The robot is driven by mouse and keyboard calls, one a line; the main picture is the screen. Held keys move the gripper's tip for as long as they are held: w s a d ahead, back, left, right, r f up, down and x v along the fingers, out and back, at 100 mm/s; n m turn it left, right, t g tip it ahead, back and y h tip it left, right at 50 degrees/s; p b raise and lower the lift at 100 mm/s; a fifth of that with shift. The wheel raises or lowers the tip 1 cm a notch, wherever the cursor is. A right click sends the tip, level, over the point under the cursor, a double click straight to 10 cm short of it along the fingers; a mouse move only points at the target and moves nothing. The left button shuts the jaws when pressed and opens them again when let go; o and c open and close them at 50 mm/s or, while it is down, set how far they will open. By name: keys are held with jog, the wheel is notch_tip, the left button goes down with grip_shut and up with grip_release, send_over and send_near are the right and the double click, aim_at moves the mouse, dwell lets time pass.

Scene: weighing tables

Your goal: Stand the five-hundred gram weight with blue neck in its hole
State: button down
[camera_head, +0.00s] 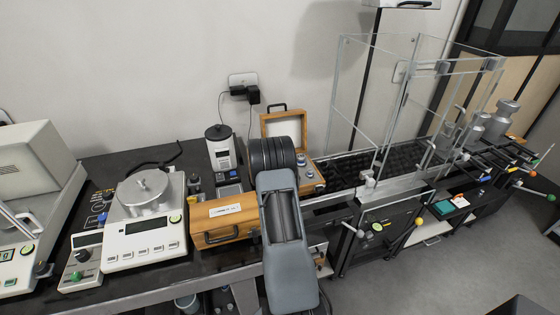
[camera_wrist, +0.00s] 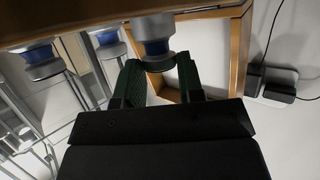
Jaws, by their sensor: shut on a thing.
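In the wrist view my gripper (camera_wrist: 158,66) is shut on the knob end of a grey metal weight with a blue neck (camera_wrist: 154,30). The weight's far end runs up to a wooden edge (camera_wrist: 75,22) at the top of the picture. I cannot tell whether it stands in a hole or just before the wood. In the head view the open wooden weight box (camera_head: 318,190) is behind my arm, with its lid (camera_head: 283,125) raised. My gripper and the held weight are hidden there by my arm.
Other blue-necked weights (camera_wrist: 42,58) (camera_wrist: 107,38) are left of the held one in the wrist view. A closed wooden case (camera_head: 222,218) and a balance (camera_head: 145,228) are left of my arm. A glass enclosure (camera_head: 400,100) stands to the right.

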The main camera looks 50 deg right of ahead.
jog(key=c, duration=0.8)
grip_release()
jog(key=shift+o, duration=0.2)
jog(key=shift+r, duration=0.15)
jog(key=shift+r+p, duration=0.3)
jog(key=v, duration=1.2)
jog(key=shift+r, duration=0.15)
